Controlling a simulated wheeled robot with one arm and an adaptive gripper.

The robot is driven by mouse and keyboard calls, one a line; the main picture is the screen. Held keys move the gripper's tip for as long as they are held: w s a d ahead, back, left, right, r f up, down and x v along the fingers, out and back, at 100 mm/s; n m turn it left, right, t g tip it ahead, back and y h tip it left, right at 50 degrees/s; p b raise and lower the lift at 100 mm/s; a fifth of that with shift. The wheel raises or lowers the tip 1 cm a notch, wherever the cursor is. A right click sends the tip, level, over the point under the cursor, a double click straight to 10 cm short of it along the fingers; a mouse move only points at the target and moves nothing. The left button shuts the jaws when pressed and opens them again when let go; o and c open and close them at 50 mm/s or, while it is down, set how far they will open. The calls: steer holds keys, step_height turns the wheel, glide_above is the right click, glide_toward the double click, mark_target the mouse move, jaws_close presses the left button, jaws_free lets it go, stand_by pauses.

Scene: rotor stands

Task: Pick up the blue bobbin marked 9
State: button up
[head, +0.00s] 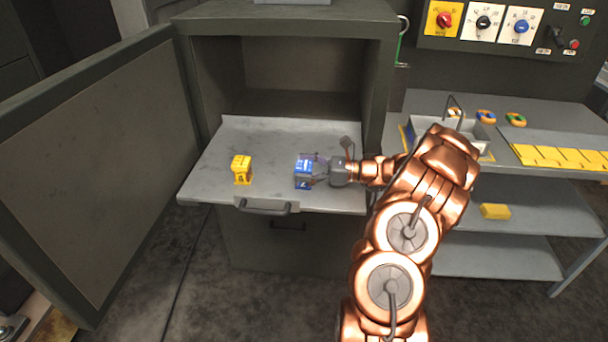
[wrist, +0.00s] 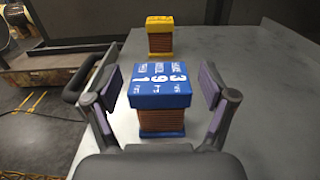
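The blue bobbin (head: 303,172) stands upright on the pulled-out grey shelf of the cabinet. In the wrist view the blue bobbin (wrist: 160,90) has a blue top with white digits, 3, 9 and 1 in separate columns, above a copper-coloured winding. My gripper (head: 322,170) reaches in from the right at the bobbin. In the wrist view my gripper (wrist: 162,92) is open, with one finger on each side of the bobbin and a gap visible at both sides.
A yellow bobbin (head: 241,168) stands to the left on the same shelf (head: 262,135), beyond the blue one in the wrist view (wrist: 160,38). The shelf has a front handle (head: 265,207). An open cabinet door (head: 100,160) stands at left. A side bench (head: 555,130) with parts stands at right.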

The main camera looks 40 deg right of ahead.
steer(key=c, duration=1.4)
